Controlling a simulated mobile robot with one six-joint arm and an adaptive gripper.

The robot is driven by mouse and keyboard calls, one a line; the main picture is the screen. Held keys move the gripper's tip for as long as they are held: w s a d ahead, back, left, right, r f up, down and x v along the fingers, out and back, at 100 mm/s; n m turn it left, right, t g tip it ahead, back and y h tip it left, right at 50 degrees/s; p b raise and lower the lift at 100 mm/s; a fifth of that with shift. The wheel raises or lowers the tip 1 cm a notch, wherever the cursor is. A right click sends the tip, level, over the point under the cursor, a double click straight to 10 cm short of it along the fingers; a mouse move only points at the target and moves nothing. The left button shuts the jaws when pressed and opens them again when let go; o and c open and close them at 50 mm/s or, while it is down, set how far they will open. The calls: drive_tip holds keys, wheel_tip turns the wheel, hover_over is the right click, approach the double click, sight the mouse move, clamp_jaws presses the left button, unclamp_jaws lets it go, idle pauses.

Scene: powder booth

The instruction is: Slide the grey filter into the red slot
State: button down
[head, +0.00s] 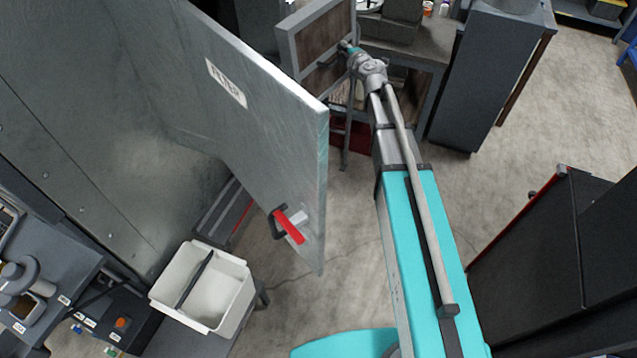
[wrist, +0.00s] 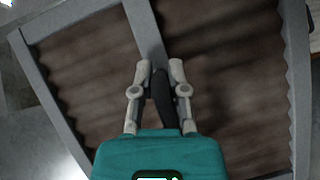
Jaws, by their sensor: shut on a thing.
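The grey filter (head: 291,54) has a grey frame and brown pleated panels. In the head view it is upright at the top centre, beyond the open door's edge. My gripper (head: 345,46) is at its right side. In the wrist view the filter (wrist: 145,32) fills most of the picture, and my gripper (wrist: 160,72) is shut on the dark handle (wrist: 160,90) at its middle bar. A red-edged opening (head: 241,222) shows low behind the door; I cannot tell if it is the red slot. The door hides much of that area.
A large grey door (head: 270,130) with a label and red handle (head: 290,226) stands open between the filter and the cabinet. A white bin (head: 225,295) is at lower left. A workbench (head: 425,50) is behind my gripper. Dark cabinets (head: 540,250) stand right; floor between is clear.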

drive_tip(key=shift+w+d, duration=0.15)
drive_tip(key=shift+w, duration=0.15)
drive_tip(key=shift+f, duration=0.1)
drive_tip(key=s+a+f+n+y+b, duration=0.1)
drive_tip(key=s+a+f+b, duration=0.2)
drive_tip(key=f+b, duration=1.4)
drive_tip(key=s+a+f+g+y+b, duration=0.1)
drive_tip(key=s+f+b, duration=0.6)
drive_tip(key=f+b, duration=0.9)
drive_tip(key=s+a+f+n+g+y+b, duration=0.1)
drive_tip(key=s+a+f+b, duration=0.3)
drive_tip(key=f+b, duration=1.3)
drive_tip(key=shift+s+a+f+n+y+b, duration=0.3)
drive_tip(key=shift+s+a+f+y+b, duration=0.15)
drive_tip(key=shift+s, duration=0.2)
drive_tip(key=shift+a+r, duration=0.1)
drive_tip(key=shift+r, duration=0.05)
